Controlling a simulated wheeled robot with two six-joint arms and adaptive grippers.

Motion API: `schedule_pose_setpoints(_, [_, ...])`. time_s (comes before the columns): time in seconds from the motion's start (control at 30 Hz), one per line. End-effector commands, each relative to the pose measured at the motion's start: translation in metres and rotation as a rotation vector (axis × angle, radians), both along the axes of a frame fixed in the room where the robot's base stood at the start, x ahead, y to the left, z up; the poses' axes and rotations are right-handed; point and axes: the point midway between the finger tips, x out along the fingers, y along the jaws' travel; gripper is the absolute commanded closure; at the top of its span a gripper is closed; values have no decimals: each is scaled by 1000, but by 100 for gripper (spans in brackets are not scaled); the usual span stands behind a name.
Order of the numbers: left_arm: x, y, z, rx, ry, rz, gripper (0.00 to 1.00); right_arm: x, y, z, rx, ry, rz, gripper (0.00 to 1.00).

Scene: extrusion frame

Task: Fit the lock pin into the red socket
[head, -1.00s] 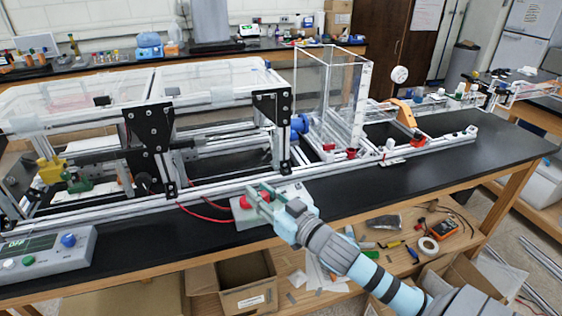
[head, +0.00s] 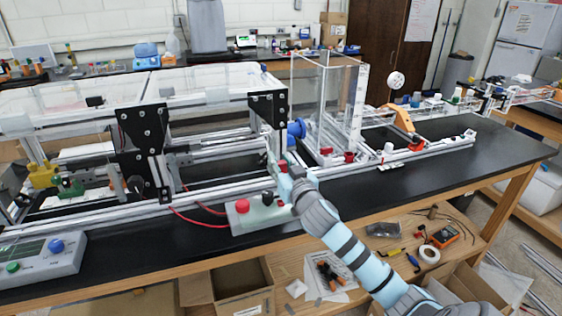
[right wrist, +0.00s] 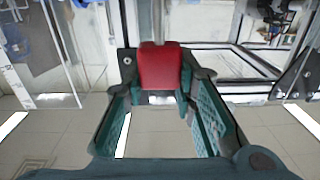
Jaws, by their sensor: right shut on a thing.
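My right gripper (head: 274,157) is raised in front of the frame's black corner plate (head: 268,108). In the right wrist view, its fingers (right wrist: 160,85) are shut on a red block-shaped piece (right wrist: 160,66). A little red (head: 283,165) shows by the gripper in the head view. A grey box (head: 262,219) on the bench below carries a round red piece (head: 242,206) and a small dark one. I cannot tell whether the red piece is the socket. My left gripper is not in view.
The extrusion frame's front rail (head: 105,219) runs along the black bench. A red cable (head: 195,218) reaches the box. The bench's right front (head: 430,175) is clear.

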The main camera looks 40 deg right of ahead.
Motion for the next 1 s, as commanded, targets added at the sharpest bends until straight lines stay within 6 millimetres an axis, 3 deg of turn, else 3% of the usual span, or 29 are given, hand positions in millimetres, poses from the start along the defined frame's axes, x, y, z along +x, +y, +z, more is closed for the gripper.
schedule_pose_setpoints(0.1, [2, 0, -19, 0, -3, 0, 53, 0, 0, -22, 0, 1, 0, 100])
schedule_pose_setpoints(0.3, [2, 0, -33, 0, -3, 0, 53, 0, 0, -40, -1, 0, 0, 100])
schedule_pose_setpoints(1.0, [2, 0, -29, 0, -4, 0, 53, 0, 0, -39, 0, 0, 1, 100])
